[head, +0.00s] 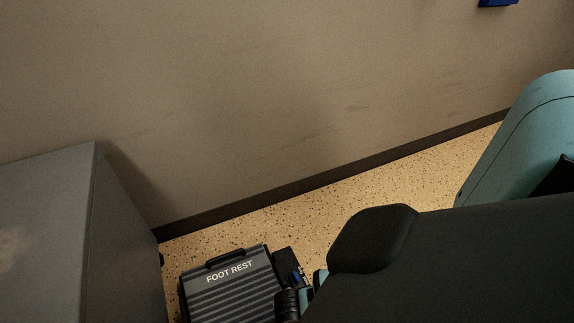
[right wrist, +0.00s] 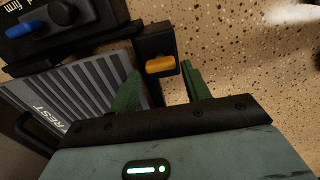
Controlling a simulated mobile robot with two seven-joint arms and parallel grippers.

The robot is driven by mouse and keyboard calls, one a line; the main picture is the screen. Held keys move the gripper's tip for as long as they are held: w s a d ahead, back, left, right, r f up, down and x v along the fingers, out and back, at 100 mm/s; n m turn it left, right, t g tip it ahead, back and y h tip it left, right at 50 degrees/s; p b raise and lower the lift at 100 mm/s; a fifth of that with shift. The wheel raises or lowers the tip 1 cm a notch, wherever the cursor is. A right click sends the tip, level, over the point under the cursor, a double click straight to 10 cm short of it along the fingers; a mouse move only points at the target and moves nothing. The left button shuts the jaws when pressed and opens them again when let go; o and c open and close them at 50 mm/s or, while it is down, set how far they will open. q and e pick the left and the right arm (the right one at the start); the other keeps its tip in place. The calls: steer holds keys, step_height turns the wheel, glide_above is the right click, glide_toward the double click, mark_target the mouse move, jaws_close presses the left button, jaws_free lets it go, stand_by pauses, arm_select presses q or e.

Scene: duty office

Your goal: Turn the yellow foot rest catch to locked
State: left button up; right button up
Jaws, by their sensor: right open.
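The yellow catch (right wrist: 160,64) is a short rounded bar on a black block at the edge of the foot rest. In the right wrist view it lies crosswise between the tips of my right gripper (right wrist: 161,72). The green fingers stand open, one on each side of it; I cannot tell whether they touch it. The foot rest (head: 228,290) has a grey ribbed top and a white "FOOT REST" label; its ribs also show in the right wrist view (right wrist: 75,90). No locked mark is readable. In the head view my right arm hides the catch. My left gripper is out of view.
A blue knob (right wrist: 20,29) sits on a black block of the foot rest, beside small white lettering. A grey cabinet (head: 125,240) stands left of the foot rest. A wall (head: 290,110) with dark skirting lies behind. Speckled floor (head: 400,180) is clear between.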

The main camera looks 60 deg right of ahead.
steer(key=shift+f+b, duration=0.65)
steer(key=shift+f, duration=0.85)
steer(key=c, duration=0.7)
